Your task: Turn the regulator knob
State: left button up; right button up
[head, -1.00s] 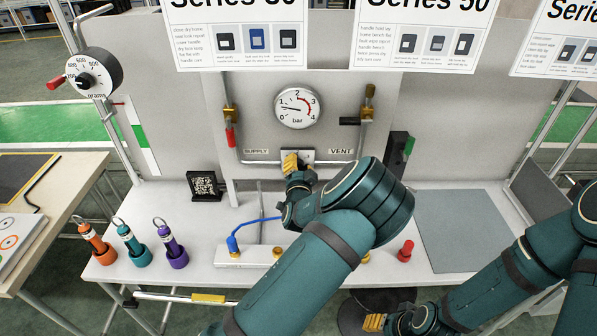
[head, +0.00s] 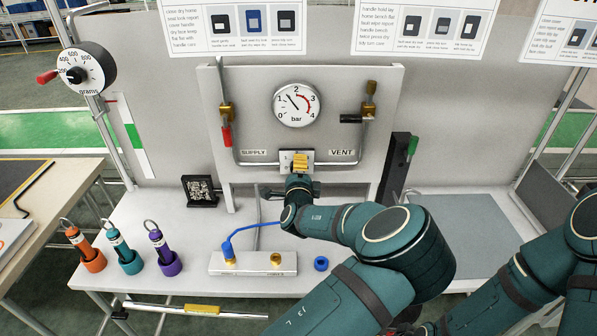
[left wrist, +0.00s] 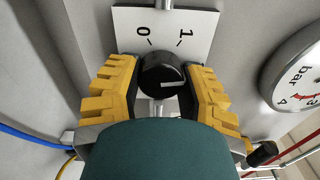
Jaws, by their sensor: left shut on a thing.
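The regulator knob (left wrist: 160,76) is a black round knob with a white line, in front of a white plate (left wrist: 190,22) marked 0 and 1. In the left wrist view the line points right. My left gripper (head: 300,163) is at the panel's middle, its yellow fingers on either side of the knob, shut on it. The knob is hidden behind the fingers in the head view. The pressure gauge (head: 297,105) above reads between 1 and 2 bar; part of it shows in the left wrist view (left wrist: 300,75). My right gripper is out of view.
A supply valve with a red handle (head: 226,136) and a vent valve with a black handle (head: 351,119) flank the gauge. A manifold (head: 253,263) with a blue hose stands below. Orange, teal and purple holders (head: 168,259) are at left. A grey mat (head: 465,232) lies at right.

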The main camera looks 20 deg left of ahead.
pick_arm(q)
jog(key=shift+r+m, duration=0.1)
jog(key=shift+m, duration=0.5)
jog(key=shift+b, duration=0.3)
jog(key=o, duration=1.2)
jog(key=v, duration=1.2)
